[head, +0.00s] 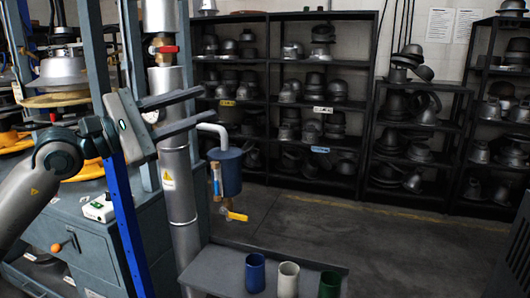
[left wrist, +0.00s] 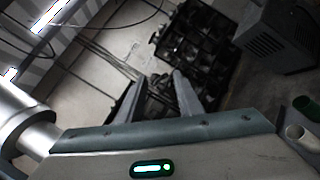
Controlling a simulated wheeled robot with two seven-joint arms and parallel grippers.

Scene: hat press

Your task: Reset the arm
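My left gripper (head: 205,105) is raised in the left part of the head view, in front of the grey press frame and the vertical metal pipe. Its two dark fingers point right and stand apart with nothing between them. In the left wrist view the gripper (left wrist: 158,78) also shows its fingers spread and empty, with dark shelving far behind. My right gripper is in neither view.
The press (head: 75,225) and its silvery pipe (head: 177,160) stand close to my left arm. A blue cylinder (head: 229,172) with a yellow valve hangs beside the pipe. Blue (head: 255,273), white (head: 288,280) and green (head: 330,285) cups stand on a grey surface. Open floor lies beyond.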

